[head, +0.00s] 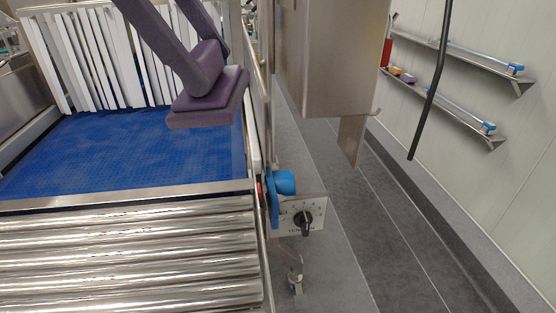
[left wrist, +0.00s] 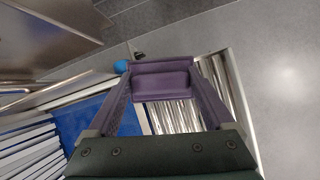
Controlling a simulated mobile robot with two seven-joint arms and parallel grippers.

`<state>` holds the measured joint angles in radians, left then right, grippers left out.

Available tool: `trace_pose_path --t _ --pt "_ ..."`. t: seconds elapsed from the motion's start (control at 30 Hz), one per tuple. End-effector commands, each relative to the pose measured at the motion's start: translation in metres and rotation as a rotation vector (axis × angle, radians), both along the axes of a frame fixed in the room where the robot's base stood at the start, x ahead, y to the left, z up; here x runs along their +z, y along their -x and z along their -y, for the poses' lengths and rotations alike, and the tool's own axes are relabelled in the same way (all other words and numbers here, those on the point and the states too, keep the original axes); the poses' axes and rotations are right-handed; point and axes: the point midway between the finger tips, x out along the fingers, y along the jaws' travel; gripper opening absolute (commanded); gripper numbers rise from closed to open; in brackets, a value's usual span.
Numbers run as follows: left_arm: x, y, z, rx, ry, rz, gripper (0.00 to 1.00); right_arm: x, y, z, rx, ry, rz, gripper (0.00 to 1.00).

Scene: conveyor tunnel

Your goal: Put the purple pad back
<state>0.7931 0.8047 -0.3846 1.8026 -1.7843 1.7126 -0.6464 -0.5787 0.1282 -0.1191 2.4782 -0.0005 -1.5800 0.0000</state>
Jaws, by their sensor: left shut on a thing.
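My left gripper (head: 212,66) comes in from the top of the head view, its long fingers purplish. It is shut on the purple pad (head: 207,103), a flat block with a raised grip. The pad is above the blue conveyor belt (head: 110,150), near its right edge; I cannot tell if it touches the belt. In the left wrist view the pad (left wrist: 160,84) sits between the fingertips of my left gripper (left wrist: 160,72). My right gripper is not in view.
White strip curtains (head: 100,55) hang behind the belt. Shiny rollers (head: 130,245) lie in front. A blue knob (head: 282,183) and a dial box (head: 303,215) are at the right. Wall shelves (head: 460,112) hold small coloured items (head: 402,75). A steel cabinet (head: 328,60) and black rod (head: 432,85) stand between.

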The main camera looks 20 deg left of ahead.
Motion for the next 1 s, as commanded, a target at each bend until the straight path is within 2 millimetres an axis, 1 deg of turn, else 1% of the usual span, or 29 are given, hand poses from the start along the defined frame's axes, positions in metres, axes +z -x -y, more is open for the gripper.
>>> trace_pose_path --t 0.03,0.1,0.2,0.3,0.37,0.47,0.57,0.8,0.9,1.0 --pt "-0.025 -0.006 -0.009 0.044 -0.015 -0.022 0.2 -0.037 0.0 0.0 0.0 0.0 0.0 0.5" --pt "-0.032 -0.01 -0.021 0.102 -0.03 -0.061 0.2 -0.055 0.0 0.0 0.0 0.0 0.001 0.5" --pt "-0.037 -0.012 -0.034 0.168 -0.043 -0.105 0.2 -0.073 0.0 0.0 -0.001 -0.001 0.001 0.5" --pt "-0.037 -0.013 -0.042 0.211 -0.049 -0.132 0.2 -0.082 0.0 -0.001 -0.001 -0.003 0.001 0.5" --pt "-0.039 -0.013 -0.045 0.226 -0.052 -0.144 0.2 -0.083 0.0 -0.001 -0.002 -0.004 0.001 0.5" --pt "-0.05 -0.013 -0.047 0.236 -0.053 -0.154 0.2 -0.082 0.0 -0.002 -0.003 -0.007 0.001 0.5" --pt "-0.074 -0.012 -0.047 0.234 -0.055 -0.159 0.2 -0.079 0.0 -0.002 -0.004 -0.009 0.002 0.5" --pt "-0.144 -0.012 -0.045 0.233 -0.051 -0.157 0.2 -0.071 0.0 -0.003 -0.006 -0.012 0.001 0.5" --pt "-0.167 -0.012 -0.046 0.234 -0.051 -0.154 0.2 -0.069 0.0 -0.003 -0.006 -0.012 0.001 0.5" --pt "-0.182 -0.013 -0.046 0.234 -0.051 -0.151 0.2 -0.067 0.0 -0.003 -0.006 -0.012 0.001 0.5"
